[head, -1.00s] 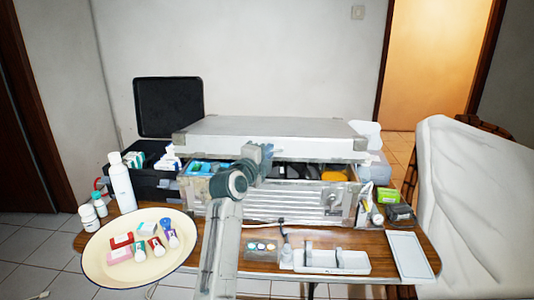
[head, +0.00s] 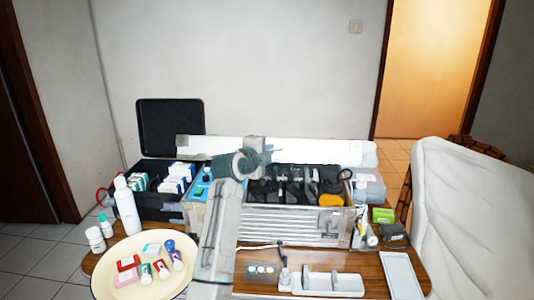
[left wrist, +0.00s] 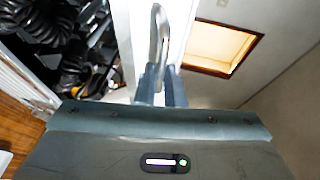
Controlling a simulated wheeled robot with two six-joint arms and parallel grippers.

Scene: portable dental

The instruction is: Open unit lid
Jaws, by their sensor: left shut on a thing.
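The unit is a silver metal case (head: 295,222) on the table. Its pale lid (head: 318,150) is raised and shows as a thin, nearly edge-on band behind the open interior. My left gripper (head: 262,150) is at the lid's front edge. In the left wrist view, my left gripper's fingers (left wrist: 160,84) are shut on the lid's metal loop handle (left wrist: 159,38), beside the white lid edge (left wrist: 181,28). The fingers' exact contact is partly hidden in the head view. My right gripper is not in view.
Inside the case are black coiled hoses (head: 290,183) and an orange item (head: 330,200). A cream plate (head: 112,286) with small tubes and boxes is at front left. A black open case (head: 170,205) stands left; a white tray (head: 330,285) lies in front.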

